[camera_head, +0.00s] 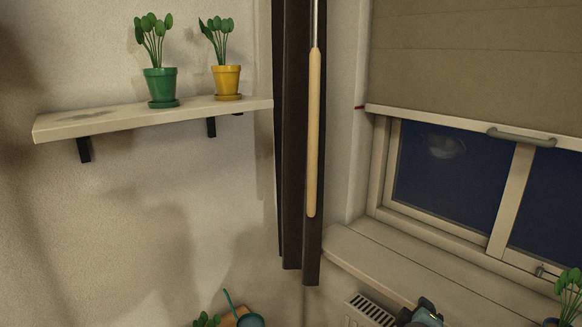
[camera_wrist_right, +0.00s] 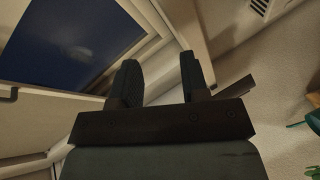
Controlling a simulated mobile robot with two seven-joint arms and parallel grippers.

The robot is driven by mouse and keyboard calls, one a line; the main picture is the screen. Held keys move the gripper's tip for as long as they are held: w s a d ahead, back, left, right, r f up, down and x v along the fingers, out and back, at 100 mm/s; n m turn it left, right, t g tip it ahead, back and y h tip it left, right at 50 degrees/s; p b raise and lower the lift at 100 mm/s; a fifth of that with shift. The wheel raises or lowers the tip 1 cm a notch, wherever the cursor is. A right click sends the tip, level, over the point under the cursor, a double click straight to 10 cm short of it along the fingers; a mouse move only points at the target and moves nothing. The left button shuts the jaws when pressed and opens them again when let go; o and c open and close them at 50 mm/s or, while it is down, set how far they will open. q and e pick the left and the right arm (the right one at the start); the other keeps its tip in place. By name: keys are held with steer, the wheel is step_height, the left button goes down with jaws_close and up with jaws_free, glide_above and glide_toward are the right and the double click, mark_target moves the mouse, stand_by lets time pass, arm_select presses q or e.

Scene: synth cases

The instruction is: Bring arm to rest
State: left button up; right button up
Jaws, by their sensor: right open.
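My right gripper (camera_wrist_right: 158,70) is open in the right wrist view, with its two dark fingers apart and nothing between them. Beyond the fingers are the pale window frame and wall. In the head view, a dark grey piece at the bottom edge, right of the radiator, looks like part of my right arm. Its fingers cannot be made out there. My left gripper is in neither view.
A shelf (camera_head: 75,126) holds a green-potted plant (camera_head: 160,85) and a yellow-potted plant (camera_head: 227,80). A dark curtain (camera_head: 293,150) hangs beside a wooden-handled rod (camera_head: 314,130). A window sill (camera_head: 400,270) runs above a radiator (camera_head: 370,308). Another plant (camera_head: 569,290) stands bottom right.

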steer(key=s+a+f+m+g+y, duration=0.1)
steer(key=s+a+f+m+y, duration=0.15)
steer(key=s+f, duration=0.6)
steer(key=s+a+f+m+g+y, duration=0.1)
steer(key=s+a+f+y, duration=0.35)
steer(key=s, duration=0.65)
steer(key=s+a+f+m+g+y, duration=0.1)
steer(key=s+a+f+m+y, duration=0.15)
steer(key=s+f, duration=0.55)
step_height(320, 180, up, 14)
steer(key=s+n+p, duration=0.1)
steer(key=p, duration=1.2)
steer(key=shift+s+f+t, duration=0.25)
steer(key=shift+s+t, duration=0.05)
steer(key=shift+s, duration=0.1)
